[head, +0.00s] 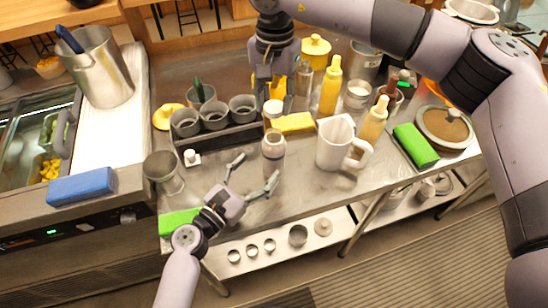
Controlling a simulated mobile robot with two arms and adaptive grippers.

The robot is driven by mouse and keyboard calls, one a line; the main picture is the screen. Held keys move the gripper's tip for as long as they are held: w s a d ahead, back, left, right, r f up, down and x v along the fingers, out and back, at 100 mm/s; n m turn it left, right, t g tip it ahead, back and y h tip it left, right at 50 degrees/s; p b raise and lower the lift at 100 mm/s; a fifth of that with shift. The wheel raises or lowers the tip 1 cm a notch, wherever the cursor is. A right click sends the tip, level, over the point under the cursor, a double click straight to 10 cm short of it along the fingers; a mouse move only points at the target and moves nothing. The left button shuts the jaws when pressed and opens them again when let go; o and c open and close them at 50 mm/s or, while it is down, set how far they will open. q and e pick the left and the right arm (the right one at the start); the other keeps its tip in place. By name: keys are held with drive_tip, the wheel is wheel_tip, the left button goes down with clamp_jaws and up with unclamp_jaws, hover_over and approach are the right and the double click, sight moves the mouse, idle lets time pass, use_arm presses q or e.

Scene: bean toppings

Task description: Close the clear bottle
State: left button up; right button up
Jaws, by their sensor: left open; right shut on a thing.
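A clear bottle (273,152) stands upright on the metal counter (310,185), near the middle. Its upper end looks pale; I cannot tell whether a cap is on it. My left gripper (257,172) is open, low in front of the bottle, with its fingers spread towards it and apparently nothing between them. My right gripper (269,92) reaches down from above, behind the bottle. It is shut on a small pale piece with an orange edge (272,110), partly hidden by the fingers; I cannot tell exactly what it is.
A dark rack with grey cups (214,112) stands left of the bottle. A white pitcher (335,145) and yellow bottles (331,88) stand to the right. A small white-topped item (192,158) and a metal cup (163,172) are left. Bare counter lies in front.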

sight(274, 152)
use_arm(q)
drive_tip(key=x, duration=0.7)
drive_tip(key=shift+w+d, duration=0.15)
drive_tip(key=shift+c, duration=0.6)
clamp_jaws()
use_arm(e)
drive_tip(key=shift+f, duration=2.5)
drive_tip(key=shift+f, duration=0.9)
drive_tip(key=shift+f, duration=0.6)
